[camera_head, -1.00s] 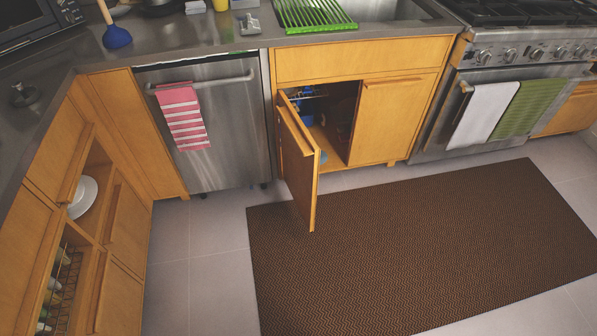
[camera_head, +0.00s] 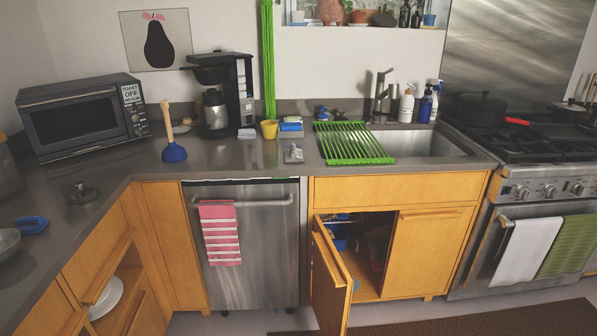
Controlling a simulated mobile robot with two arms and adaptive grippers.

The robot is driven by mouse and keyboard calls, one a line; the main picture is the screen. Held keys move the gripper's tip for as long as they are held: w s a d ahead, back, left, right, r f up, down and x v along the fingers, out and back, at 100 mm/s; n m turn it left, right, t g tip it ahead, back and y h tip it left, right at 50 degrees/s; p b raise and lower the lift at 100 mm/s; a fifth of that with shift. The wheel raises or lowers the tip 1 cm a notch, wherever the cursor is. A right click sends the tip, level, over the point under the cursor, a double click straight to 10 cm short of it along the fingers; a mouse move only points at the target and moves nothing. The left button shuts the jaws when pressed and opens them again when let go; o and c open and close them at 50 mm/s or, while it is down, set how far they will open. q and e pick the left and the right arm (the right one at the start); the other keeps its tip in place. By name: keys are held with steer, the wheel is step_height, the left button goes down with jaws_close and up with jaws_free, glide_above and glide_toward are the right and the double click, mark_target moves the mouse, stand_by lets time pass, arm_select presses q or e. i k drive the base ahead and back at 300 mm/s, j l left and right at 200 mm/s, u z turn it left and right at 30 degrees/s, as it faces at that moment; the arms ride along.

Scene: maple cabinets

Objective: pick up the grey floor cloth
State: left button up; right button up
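A small grey item (camera_head: 293,154) lies on the counter just left of the green drying rack. It may be the grey floor cloth, but it is too small to tell for sure. No other grey cloth is clear in view. Neither of my grippers is in view.
The counter (camera_head: 240,160) also holds a blue plunger (camera_head: 174,152), a coffee maker (camera_head: 224,95), a yellow cup (camera_head: 270,129) and the green rack (camera_head: 352,143) beside the sink (camera_head: 430,143). An under-sink cabinet door (camera_head: 330,281) stands open above the brown mat (camera_head: 480,322).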

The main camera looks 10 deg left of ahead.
mark_target(293, 154)
steer(key=i+j+z, duration=0.15)
steer(key=j, duration=0.15)
steer(key=i+j+z, duration=0.15)
steer(key=j, duration=0.15)
steer(key=i+j+z, duration=0.15)
steer(key=j, duration=0.15)
steer(key=j+z, duration=0.15)
steer(key=j, duration=0.2)
steer(key=i, duration=0.05)
